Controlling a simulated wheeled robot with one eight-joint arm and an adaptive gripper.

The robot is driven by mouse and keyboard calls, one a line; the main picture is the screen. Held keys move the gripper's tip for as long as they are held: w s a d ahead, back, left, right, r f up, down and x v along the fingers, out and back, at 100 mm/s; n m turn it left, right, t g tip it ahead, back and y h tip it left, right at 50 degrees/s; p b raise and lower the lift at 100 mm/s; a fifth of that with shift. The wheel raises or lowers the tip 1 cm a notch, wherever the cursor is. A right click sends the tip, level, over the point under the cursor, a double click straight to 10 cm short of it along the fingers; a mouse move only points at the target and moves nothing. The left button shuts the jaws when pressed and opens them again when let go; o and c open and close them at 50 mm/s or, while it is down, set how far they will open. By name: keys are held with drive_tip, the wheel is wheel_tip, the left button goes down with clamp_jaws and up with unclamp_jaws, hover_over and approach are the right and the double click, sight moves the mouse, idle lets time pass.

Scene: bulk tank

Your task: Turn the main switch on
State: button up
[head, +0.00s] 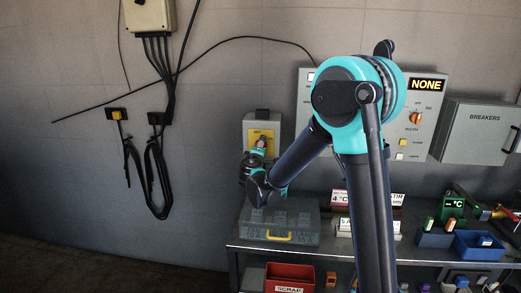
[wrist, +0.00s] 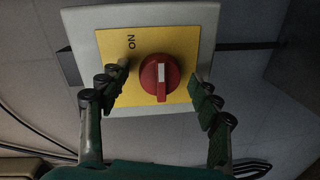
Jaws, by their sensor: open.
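The main switch is a red round knob (wrist: 160,78) with a white mark, on a yellow plate (wrist: 190,45) on a pale box. The word ON is printed on the plate at the upper left of the knob in the wrist view. In the head view the switch box (head: 275,121) is on the wall, and my wrist partly hides its yellow face. My gripper (wrist: 163,88) is open, with one finger on each side of the knob. Gaps show between the fingers and the knob. In the head view my gripper (head: 261,148) is in front of the box.
Below the switch, a grey case (head: 260,222) with a yellow handle stands on a bench. A control panel (head: 420,95) reading NONE and a BREAKERS box (head: 480,132) are on the wall to the right. Cables hang at the left. A red SCRAP bin (head: 288,276) is on the lower shelf.

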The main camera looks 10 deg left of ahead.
drive_tip(key=s+r, duration=0.1)
drive_tip(key=s, duration=1)
drive_tip(key=shift+s+a, duration=0.2)
drive_tip(key=shift+s, duration=0.2)
drive_tip(key=shift+d, duration=0.1)
drive_tip(key=s+d+f+m+g+h, duration=0.1)
drive_tip(key=s+d+f+m+g, duration=0.25)
drive_tip(key=d, duration=0.55)
drive_tip(key=s+d+f+m+g+h, duration=0.1)
drive_tip(key=s+d+f+m+g, duration=0.15)
drive_tip(key=d+f, duration=0.45)
drive_tip(key=s+d+f+m+g+h, duration=0.2)
drive_tip(key=s+d+m+g, duration=0.15)
drive_tip(key=d, duration=0.75)
drive_tip(key=s+d+f+m+g+y, duration=0.1)
drive_tip(key=s+f, duration=0.3)
drive_tip(key=s, duration=0.4)
drive_tip(key=s+f+m+g+y, duration=0.2)
drive_tip(key=s+f+m+y, duration=0.1)
drive_tip(key=s, duration=0.4)
drive_tip(key=shift+s+d+f+m+y, duration=0.3)
drive_tip(key=shift+s+d+f+m, duration=0.1)
drive_tip(key=shift+f+m, duration=0.25)
drive_tip(key=shift+w, duration=0.1)
